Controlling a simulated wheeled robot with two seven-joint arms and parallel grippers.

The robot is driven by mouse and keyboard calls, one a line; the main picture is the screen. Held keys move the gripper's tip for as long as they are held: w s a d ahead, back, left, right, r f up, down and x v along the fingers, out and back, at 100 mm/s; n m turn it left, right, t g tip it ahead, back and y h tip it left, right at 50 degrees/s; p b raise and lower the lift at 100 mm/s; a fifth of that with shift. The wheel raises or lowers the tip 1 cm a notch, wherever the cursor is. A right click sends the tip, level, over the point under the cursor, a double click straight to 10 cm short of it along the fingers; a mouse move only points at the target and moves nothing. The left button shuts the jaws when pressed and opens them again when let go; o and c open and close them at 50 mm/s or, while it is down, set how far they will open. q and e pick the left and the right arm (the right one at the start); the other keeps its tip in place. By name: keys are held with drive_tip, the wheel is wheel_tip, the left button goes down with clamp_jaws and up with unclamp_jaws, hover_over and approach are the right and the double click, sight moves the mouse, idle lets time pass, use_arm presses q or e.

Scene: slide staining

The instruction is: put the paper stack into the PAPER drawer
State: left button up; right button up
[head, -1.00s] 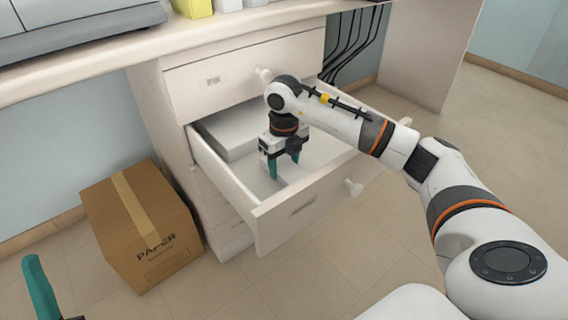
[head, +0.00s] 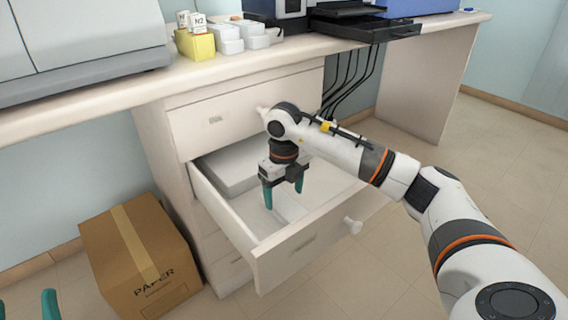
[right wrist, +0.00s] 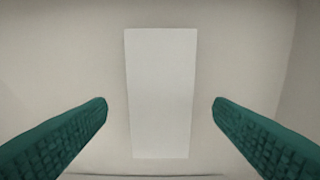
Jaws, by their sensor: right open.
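The open drawer (head: 300,248) sticks out below a closed one; its label is too small to read. A flat white paper stack (head: 289,208) lies on the drawer floor. My right gripper (head: 283,195) is open and empty above it, fingers pointing down. In the right wrist view the paper stack (right wrist: 160,92) lies flat between and below the two teal fingertips (right wrist: 160,104), with a gap on each side. My left gripper (head: 24,305) shows only its two separated fingertips at the lower left corner.
A larger white block (head: 228,168) sits at the drawer's back left. A cardboard box (head: 142,258) marked PAPER stands on the floor left of the cabinet. The closed upper drawer (head: 245,112) is behind my right arm. The counter (head: 110,92) above holds equipment and small containers.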

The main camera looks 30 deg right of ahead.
sight(284, 203)
use_arm(q)
wheel_tip(284, 203, down, 10)
drive_tip(key=w+a+g+y+p, duration=0.1)
drive_tip(key=w+g+y+p, duration=0.1)
drive_tip(key=g, duration=0.5)
drive_tip(key=shift+g+y+p, duration=0.3)
drive_tip(key=shift+g, duration=0.1)
use_arm(e)
wheel_tip(284, 203, up, 9)
use_arm(q)
drive_tip(key=shift+w+f, duration=0.1)
drive_tip(key=shift+f, duration=0.1)
use_arm(e)
drive_tip(key=shift+r, duration=0.15)
